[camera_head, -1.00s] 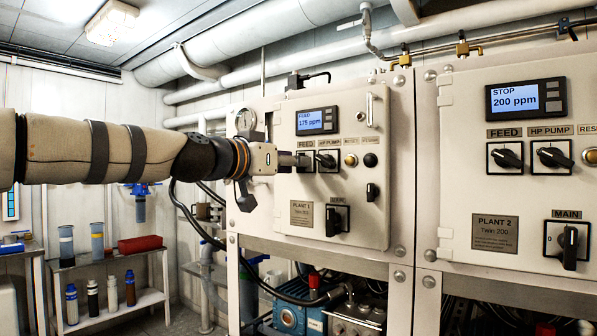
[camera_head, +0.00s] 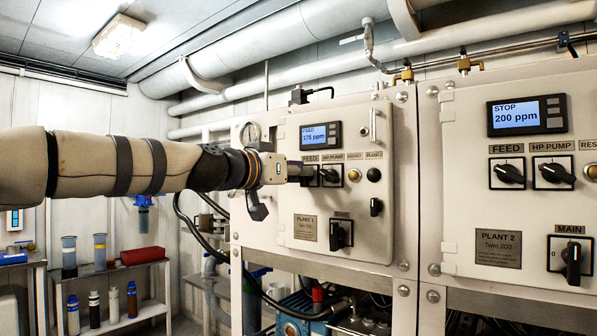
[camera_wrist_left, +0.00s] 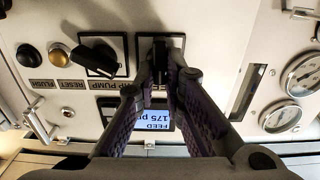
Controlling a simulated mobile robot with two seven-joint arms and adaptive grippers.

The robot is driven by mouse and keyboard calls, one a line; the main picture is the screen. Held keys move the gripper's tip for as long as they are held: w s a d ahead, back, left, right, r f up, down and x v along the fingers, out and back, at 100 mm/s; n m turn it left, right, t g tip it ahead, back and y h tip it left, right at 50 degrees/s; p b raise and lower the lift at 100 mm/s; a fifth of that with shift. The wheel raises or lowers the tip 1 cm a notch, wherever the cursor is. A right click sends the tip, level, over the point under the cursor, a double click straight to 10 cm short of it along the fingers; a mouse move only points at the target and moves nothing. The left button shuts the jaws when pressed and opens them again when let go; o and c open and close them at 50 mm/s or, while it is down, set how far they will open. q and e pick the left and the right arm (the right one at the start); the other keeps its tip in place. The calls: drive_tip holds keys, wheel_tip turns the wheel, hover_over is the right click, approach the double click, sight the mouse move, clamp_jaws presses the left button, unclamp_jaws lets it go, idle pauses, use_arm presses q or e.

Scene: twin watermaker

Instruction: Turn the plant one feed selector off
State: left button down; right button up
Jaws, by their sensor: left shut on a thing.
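The plant one panel (camera_head: 350,222) shows a display (camera_head: 319,136) reading FEED, 175 ppm. The feed selector is mostly hidden by my left gripper (camera_head: 305,173) in the head view; the edge of its black plate shows beside the fingers. In the wrist view, which sees the panel upside down, the feed selector (camera_wrist_left: 160,48) sits between the fingertips of my left gripper (camera_wrist_left: 164,66), which are shut on its black knob. The knob's exact angle is hard to read. My right gripper is in neither view.
The HP pump selector (camera_head: 328,174) is close beside the feed selector, and also shows in the wrist view (camera_wrist_left: 100,55). The main switch (camera_head: 340,234) is lower. Plant two's panel (camera_head: 480,200), reading STOP, stands right.

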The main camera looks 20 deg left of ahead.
use_arm(q)
drive_tip(key=shift+w+a+f+n+p, duration=0.1)
drive_tip(key=shift+n+p, duration=0.4)
drive_tip(key=shift+n, duration=1.4)
drive_tip(key=shift+s+f+n+p, duration=0.15)
drive_tip(key=shift+n+p, duration=0.35)
drive_tip(key=shift+n, duration=1.4)
drive_tip(key=shift+w+a+f+n+p, duration=0.15)
drive_tip(key=shift+n+p, duration=0.35)
drive_tip(key=shift+n, duration=1.4)
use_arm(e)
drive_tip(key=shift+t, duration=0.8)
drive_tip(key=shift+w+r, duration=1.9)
use_arm(q)
drive_tip(key=shift+d, duration=0.15)
drive_tip(key=c, duration=1.7)
unclamp_jaws()
drive_tip(key=shift+w, duration=0.15)
drive_tip(key=shift+r, duration=0.1)
